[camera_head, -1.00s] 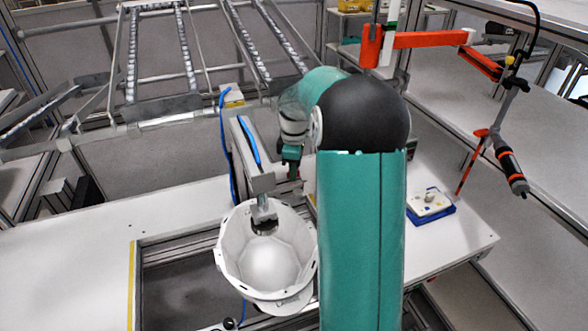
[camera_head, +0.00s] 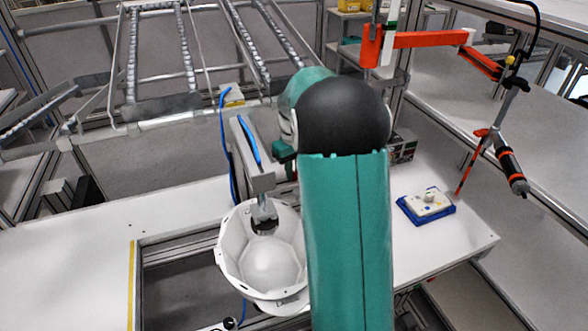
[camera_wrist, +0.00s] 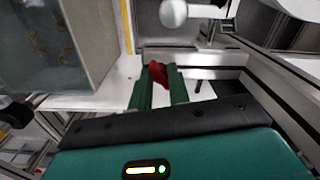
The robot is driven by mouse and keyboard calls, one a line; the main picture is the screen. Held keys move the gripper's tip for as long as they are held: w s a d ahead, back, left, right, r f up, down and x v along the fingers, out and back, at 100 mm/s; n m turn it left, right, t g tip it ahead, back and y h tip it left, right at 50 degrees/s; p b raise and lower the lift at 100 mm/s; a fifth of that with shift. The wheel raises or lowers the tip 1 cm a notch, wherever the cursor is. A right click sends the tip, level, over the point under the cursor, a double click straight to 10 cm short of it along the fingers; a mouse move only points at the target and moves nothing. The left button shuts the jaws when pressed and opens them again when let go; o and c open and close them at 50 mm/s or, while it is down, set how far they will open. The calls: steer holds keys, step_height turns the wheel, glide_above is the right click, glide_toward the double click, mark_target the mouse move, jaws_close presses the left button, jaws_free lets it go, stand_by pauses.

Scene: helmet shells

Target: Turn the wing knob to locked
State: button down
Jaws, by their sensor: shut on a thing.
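The wing knob (camera_wrist: 158,73) is red and shows in the wrist view between the tips of my gripper (camera_wrist: 159,84). The two green fingers are shut on it, one on each side, and hide part of it. The knob's turn position cannot be read. In the head view my green arm and its black joint hide the knob and most of the gripper.
A white helmet shell (camera_head: 262,268) sits open side up in the frame, left of my arm, under a grey clamp (camera_head: 262,212). A blue tray (camera_head: 444,212) lies at right. A dark box (camera_head: 402,147) stands behind it. An orange-black screwdriver (camera_head: 511,168) hangs at far right.

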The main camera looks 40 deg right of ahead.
steer(key=m, duration=0.4)
steer(key=shift+w+a+m, duration=0.1)
steer(key=shift+w+m, duration=0.05)
steer(key=shift+m, duration=0.15)
steer(key=m, duration=0.3)
steer(key=shift+m, duration=0.3)
steer(key=m, duration=0.4)
steer(key=shift+m, duration=0.3)
steer(key=m, duration=0.4)
steer(key=shift+r, duration=0.1)
steer(key=c, duration=1.3)
jaws_free()
